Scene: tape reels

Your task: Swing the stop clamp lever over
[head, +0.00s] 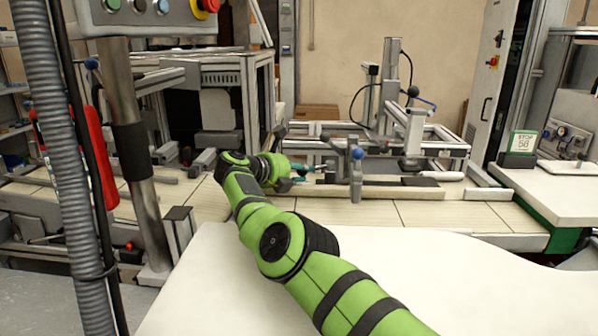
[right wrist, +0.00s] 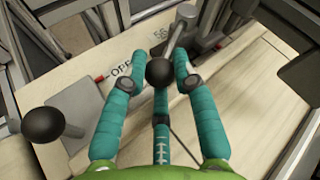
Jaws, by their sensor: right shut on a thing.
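In the right wrist view, a metal lever with a black ball knob (right wrist: 160,71) rises between the teal fingers of my right gripper (right wrist: 155,60). The fingers are shut around this lever at its knob end. Its shaft runs up the picture to a grey pivot. In the head view my green right arm reaches from the lower right to the worktop, and its gripper (head: 298,172) is small there; the lever cannot be made out. My left gripper is not in view.
In the head view, a grey-blue post (head: 356,175) stands just right of the gripper. The white table (head: 440,265) in front is bare.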

